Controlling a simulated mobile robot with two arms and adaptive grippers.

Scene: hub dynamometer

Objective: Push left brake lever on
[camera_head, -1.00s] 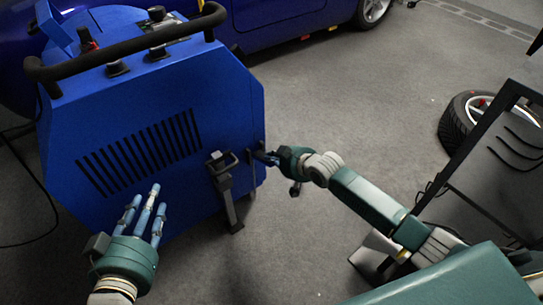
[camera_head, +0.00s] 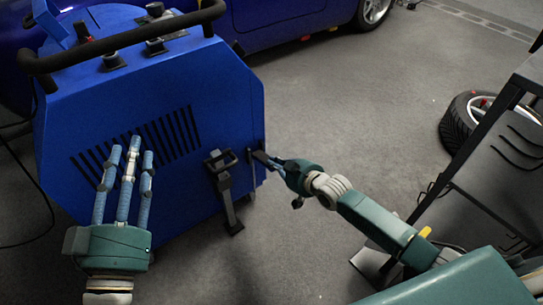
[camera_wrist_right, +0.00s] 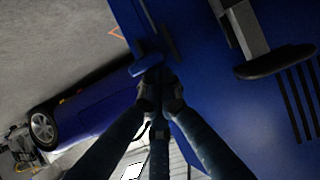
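A brake lever (camera_head: 226,192) with a dark block-shaped top and a grey shaft stands at the front of the blue machine (camera_head: 235,105). It also shows in the right wrist view (camera_wrist_right: 238,22), upper right. I cannot tell for sure whether it is the left brake lever. My right gripper (camera_head: 272,162) is at the machine's right edge, right of that lever and apart from it. Its fingertips (camera_wrist_right: 160,88) are close together by a small dark bar, contact unclear. My left gripper (camera_head: 130,150) is open and empty in front of the slotted vents.
A black handle bar (camera_head: 130,40) and knobs top the machine. A blue car (camera_head: 270,20) stands behind. A wheel (camera_head: 470,118) and a dark rack (camera_head: 500,150) are at the right. Grey floor (camera_head: 350,100) between is clear.

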